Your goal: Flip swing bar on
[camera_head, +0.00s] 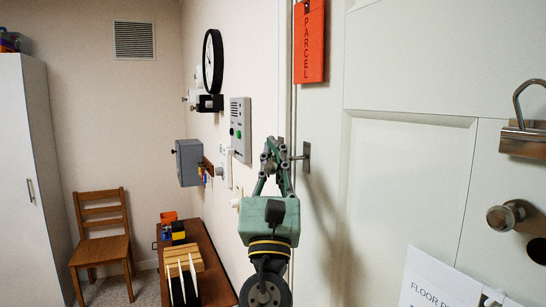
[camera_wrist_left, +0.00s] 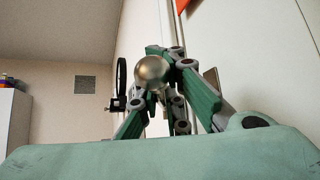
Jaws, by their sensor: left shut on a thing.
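My left gripper (camera_head: 274,150) is raised at the edge of the white door in the head view, its green fingers closed together. A short metal bar on a plate (camera_head: 306,158) juts from the door toward its fingertips. In the left wrist view a shiny round metal ball end (camera_wrist_left: 152,70) sits between the fingers, and the gripper is shut on it. I take this metal piece to be the swing bar; the fingers hide most of it. My right gripper is out of view.
A red parcel tag (camera_head: 309,42) hangs above the gripper. A metal loop on a plate (camera_head: 523,138) and a round knob (camera_head: 506,217) are on the door at right. An intercom (camera_head: 240,128), a grey box (camera_head: 189,162) and a clock (camera_head: 212,62) line the left wall.

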